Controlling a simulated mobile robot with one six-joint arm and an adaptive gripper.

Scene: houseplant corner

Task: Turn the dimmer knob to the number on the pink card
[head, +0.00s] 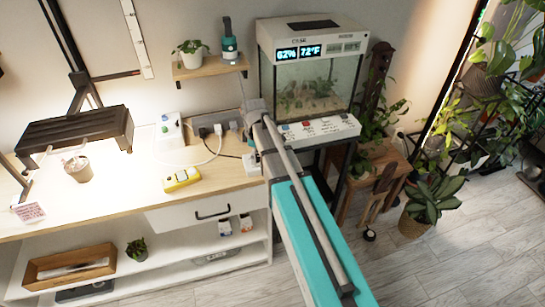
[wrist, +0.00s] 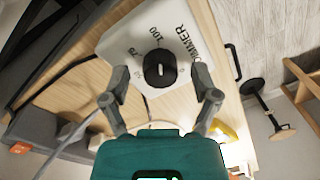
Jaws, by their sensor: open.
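The pink card (head: 28,211) lies at the left front of the wooden table; its writing is too small to read. The white dimmer box (head: 251,164) sits near the table's front edge, partly hidden by my arm. In the wrist view, its black knob (wrist: 160,69) carries a short white line. Printed lettering and a "100" show beside it; other marks are partly hidden or too small. My gripper (wrist: 161,76) is open, one finger on each side of the knob, with gaps visible between fingers and knob. In the head view my arm hides the fingers.
A yellow meter (head: 181,180) lies left of the dimmer box. A grey power strip (head: 215,128) and cables lie behind it. A plant pot (head: 78,169) sits under the lamp.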

